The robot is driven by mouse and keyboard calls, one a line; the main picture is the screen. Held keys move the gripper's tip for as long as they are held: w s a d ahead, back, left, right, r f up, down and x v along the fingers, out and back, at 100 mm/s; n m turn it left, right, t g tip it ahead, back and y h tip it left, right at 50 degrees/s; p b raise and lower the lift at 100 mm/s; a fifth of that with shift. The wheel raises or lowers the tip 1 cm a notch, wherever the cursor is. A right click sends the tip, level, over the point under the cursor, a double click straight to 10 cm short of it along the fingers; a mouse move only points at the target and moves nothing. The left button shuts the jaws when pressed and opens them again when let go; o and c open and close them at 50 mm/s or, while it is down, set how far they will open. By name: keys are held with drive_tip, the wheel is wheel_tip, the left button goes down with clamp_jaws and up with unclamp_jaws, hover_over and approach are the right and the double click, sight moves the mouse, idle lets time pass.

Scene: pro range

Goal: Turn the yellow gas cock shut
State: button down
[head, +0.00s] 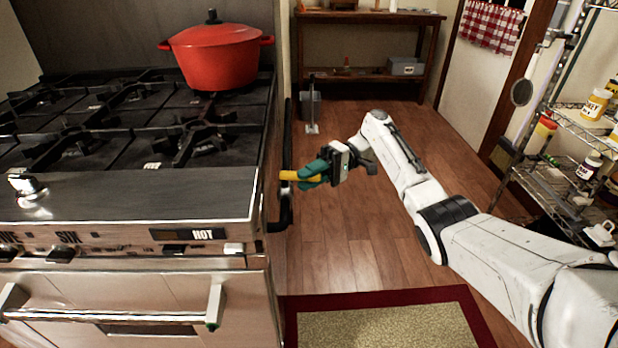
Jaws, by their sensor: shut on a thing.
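The yellow gas cock (293,175) shows as a short yellow lever at the right side of the stove, beside a dark vertical pipe (287,140). It lies roughly level in the picture, its left end against the stove's side. My gripper (313,174), with green fingers, reaches in from the right and is shut on the lever's right part. The fingers hide that end of the lever. The cock's body is small and partly hidden, so its exact angle to the pipe is hard to tell.
The stove (150,190) fills the left, with a red pot (215,55) on a back burner. A wire shelf (560,130) with jars stands at the right. A wooden table (370,17) is at the back. A bordered rug (390,325) lies in front; the wooden floor between is mostly clear.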

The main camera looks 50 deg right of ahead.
drive_tip(key=shift+w+a+r, duration=0.1)
drive_tip(key=shift+a+r, duration=0.1)
drive_tip(key=shift+r, duration=0.1)
drive_tip(key=c, duration=1.1)
unclamp_jaws()
drive_tip(key=shift+a, duration=0.15)
drive_tip(key=shift+d+f, duration=0.15)
drive_tip(key=shift+d, duration=0.05)
drive_tip(key=shift+s+d+b, duration=0.2)
drive_tip(key=shift+d+b, duration=0.3)
drive_tip(key=shift+d, duration=0.15)
drive_tip(key=b+v, duration=0.7)
drive_tip(key=b, duration=0.6)
drive_tip(key=shift+d+f, duration=0.2)
drive_tip(key=b, duration=0.4)
drive_tip(key=shift+d, duration=0.4)
